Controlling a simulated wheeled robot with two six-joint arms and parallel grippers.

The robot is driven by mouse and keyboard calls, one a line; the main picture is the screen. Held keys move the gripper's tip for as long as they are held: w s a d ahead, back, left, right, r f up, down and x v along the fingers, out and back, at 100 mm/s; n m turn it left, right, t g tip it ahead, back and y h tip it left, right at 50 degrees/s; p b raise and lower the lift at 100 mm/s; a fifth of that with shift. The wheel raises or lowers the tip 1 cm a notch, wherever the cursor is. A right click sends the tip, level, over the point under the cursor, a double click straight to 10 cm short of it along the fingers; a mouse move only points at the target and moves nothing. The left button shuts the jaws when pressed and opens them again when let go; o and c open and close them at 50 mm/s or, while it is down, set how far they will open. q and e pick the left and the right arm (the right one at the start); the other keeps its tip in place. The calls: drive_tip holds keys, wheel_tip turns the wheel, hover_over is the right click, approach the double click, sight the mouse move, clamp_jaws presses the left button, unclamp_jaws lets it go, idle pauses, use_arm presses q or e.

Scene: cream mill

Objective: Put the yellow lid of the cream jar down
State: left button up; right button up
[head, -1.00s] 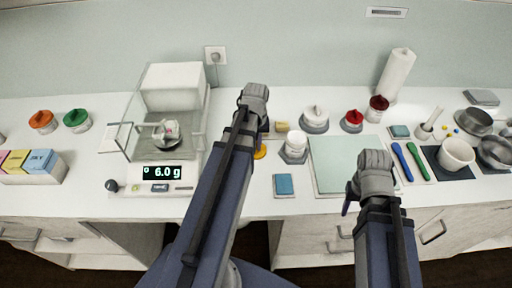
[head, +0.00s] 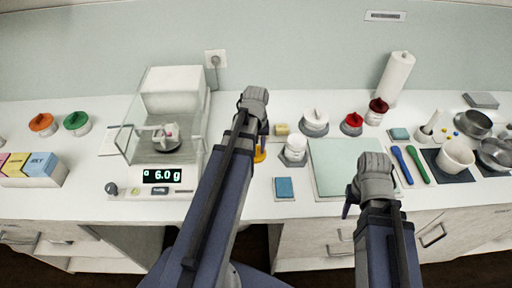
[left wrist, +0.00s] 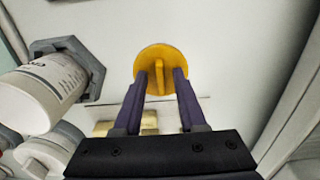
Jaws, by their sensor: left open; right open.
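The yellow lid (left wrist: 146,68) lies on the white counter in the left wrist view, its upright grip rib between my left gripper's fingertips (left wrist: 158,78). The jaws are open, with the purple fingers on either side of the rib; I cannot tell whether they touch it. In the head view, the lid (head: 260,155) shows only in part beside my left gripper (head: 262,128). An open white jar with a printed label (head: 295,149) stands just right of it; it also shows in the left wrist view (left wrist: 45,88). My right gripper (head: 348,204) is open and empty near the counter's front edge.
A scale (head: 150,191) reading 6.0 g stands to the left. A yellowish block (head: 282,129), a white-lidded jar (head: 315,121) and a blue pad (head: 284,187) are near the jar. A pale green mat (head: 340,165) to the right is clear.

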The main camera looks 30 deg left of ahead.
use_arm(q)
wheel_tip(320, 180, up, 12)
drive_tip(key=p, duration=1.1)
drive_tip(key=shift+p, duration=0.4)
drive_tip(key=s+d+m, duration=0.2)
drive_tip(key=d+m, duration=0.1)
drive_tip(key=d, duration=0.5)
drive_tip(key=s+d+m, duration=0.3)
drive_tip(key=d, duration=0.5)
drive_tip(key=s+d+m+y, duration=0.1)
drive_tip(key=d+m, duration=0.3)
drive_tip(key=d, duration=0.5)
drive_tip(key=shift+s, duration=0.8)
wheel_tip(320, 180, down, 7)
drive_tip(key=b, duration=0.7)
drive_tip(key=shift+r, duration=0.25)
